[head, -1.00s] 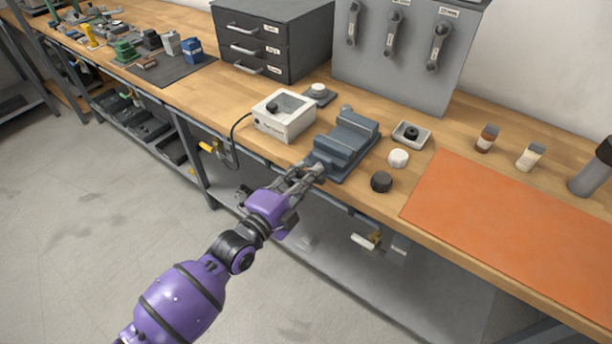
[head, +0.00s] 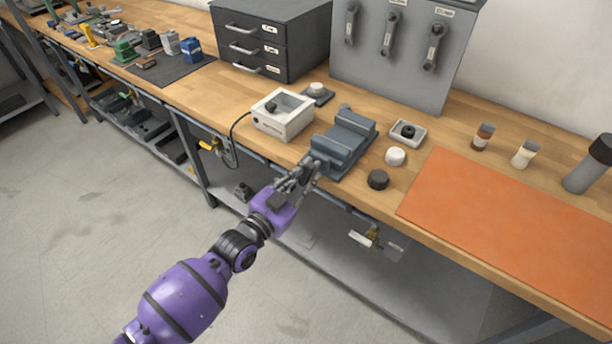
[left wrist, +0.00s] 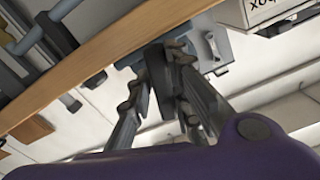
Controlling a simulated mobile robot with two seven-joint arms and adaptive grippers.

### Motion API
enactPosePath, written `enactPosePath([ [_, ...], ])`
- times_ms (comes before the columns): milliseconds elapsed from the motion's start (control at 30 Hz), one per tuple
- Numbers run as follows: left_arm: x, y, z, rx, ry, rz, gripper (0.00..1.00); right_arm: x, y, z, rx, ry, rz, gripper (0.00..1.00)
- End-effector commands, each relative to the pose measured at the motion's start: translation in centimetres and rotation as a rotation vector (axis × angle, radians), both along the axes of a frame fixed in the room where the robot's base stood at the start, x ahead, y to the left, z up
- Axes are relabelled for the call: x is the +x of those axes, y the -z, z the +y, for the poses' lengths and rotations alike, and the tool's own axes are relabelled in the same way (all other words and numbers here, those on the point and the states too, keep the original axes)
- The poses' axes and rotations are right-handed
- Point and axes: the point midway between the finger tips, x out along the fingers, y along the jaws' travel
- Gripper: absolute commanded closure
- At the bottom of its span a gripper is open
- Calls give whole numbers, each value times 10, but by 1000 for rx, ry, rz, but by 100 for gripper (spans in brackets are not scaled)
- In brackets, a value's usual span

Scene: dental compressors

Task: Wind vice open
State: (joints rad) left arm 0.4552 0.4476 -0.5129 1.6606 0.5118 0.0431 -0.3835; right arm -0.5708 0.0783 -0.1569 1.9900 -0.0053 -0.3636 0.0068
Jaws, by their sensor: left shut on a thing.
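The blue-grey vice (head: 343,143) stands on the workbench near its front edge, in the middle of the head view. My left gripper (head: 308,168), on its purple arm, is at the front end of the vice, just beyond the bench edge. My right gripper is not in view.
A white box with an open top (head: 283,115) stands left of the vice. A black round piece (head: 378,179), a white round piece (head: 395,156) and a small tray (head: 407,133) are to its right. An orange mat (head: 510,225) covers the bench further right.

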Motion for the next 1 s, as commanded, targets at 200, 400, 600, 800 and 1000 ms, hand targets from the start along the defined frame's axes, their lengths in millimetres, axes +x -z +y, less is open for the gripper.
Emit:
enactPosePath([
  [200, 3, -7, 2, -173, -4, 108, 100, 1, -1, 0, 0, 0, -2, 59],
  [400, 3, -6, 1, -328, -4, 221, 100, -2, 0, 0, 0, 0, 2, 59],
  [600, 2, -6, 1, -480, -4, 333, 100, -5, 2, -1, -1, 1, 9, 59],
  [800, 2, -5, 0, -634, -4, 447, 100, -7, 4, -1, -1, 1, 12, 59],
  [1000, 1, -5, 0, -788, -4, 559, 100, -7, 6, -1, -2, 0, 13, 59],
])
